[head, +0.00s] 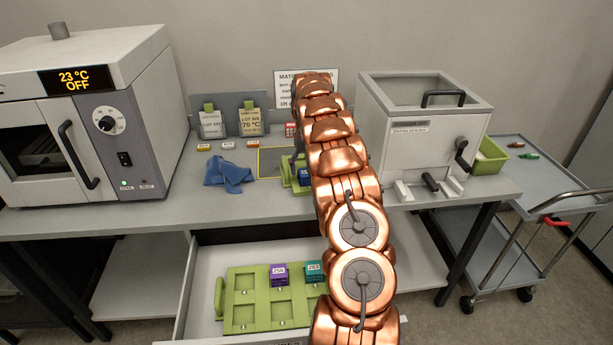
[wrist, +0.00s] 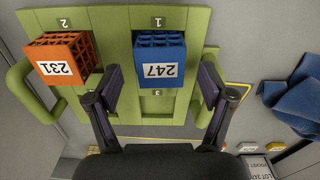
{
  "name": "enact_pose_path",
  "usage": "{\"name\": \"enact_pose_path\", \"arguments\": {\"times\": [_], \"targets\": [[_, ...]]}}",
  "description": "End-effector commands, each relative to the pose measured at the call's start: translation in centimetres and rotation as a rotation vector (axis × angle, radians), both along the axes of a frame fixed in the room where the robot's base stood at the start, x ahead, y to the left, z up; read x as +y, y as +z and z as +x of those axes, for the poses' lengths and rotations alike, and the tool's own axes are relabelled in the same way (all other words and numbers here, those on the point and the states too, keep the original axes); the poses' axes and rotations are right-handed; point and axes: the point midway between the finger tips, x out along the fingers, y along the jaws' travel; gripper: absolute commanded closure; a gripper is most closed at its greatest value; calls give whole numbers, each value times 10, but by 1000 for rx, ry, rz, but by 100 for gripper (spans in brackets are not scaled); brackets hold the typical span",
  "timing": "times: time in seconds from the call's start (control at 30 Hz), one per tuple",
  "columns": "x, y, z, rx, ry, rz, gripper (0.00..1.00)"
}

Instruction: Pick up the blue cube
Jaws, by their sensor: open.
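The blue cube (wrist: 160,52) has a lattice top and a label reading 247, upside down in the wrist view. It sits in slot 1 of a green tray (wrist: 112,20). In the head view, only a small part of the blue cube (head: 304,175) shows beside my copper arm. My gripper (wrist: 160,83) is open, with one dark finger on each side of the cube's near part in the wrist view. Nothing is gripped. I cannot tell how far above the cube the fingertips are. My arm hides most of the green tray (head: 286,172) in the head view.
An orange lattice cube (wrist: 62,57) labelled 231 sits in slot 2. A blue cloth (head: 229,173) lies left of the tray. An oven (head: 85,110) and a lidded box (head: 415,125) flank the bench. Below, an open drawer (head: 205,270) holds another tray with purple and teal cubes.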

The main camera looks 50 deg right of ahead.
Motion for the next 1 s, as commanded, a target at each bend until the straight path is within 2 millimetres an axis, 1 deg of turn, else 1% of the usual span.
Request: {"name": "enact_pose_path", "arguments": {"times": [0.1,0.2,0.43,0.47,1.0], "targets": [[1,-16,-3,7,-2,6,19],[1,-26,-1,2,-1,4,19],[1,-28,-1,0,-1,1,19],[1,-28,-1,0,-1,1,21],[1,-28,-1,0,0,1,77]]}}
